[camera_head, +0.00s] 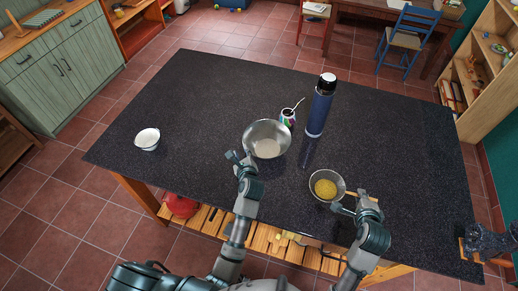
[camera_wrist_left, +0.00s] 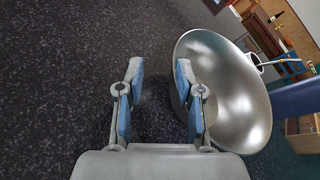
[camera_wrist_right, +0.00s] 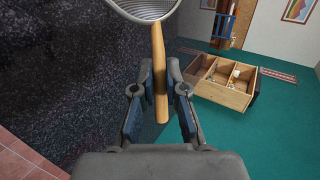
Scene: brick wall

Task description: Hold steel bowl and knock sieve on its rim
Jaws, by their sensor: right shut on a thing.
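The steel bowl (camera_head: 254,133) stands on the dark table with some pale contents in its bottom. My left gripper (camera_head: 240,158) is at its near left side. My right gripper (camera_head: 348,203) is shut on the sieve's wooden handle, which shows between the fingers in the right wrist view (camera_wrist_right: 159,65). I cannot tell the sieve's height.
A colourful cup (camera_head: 287,117) with a spoon stands just behind the bowl. The table's middle left and right side are clear.

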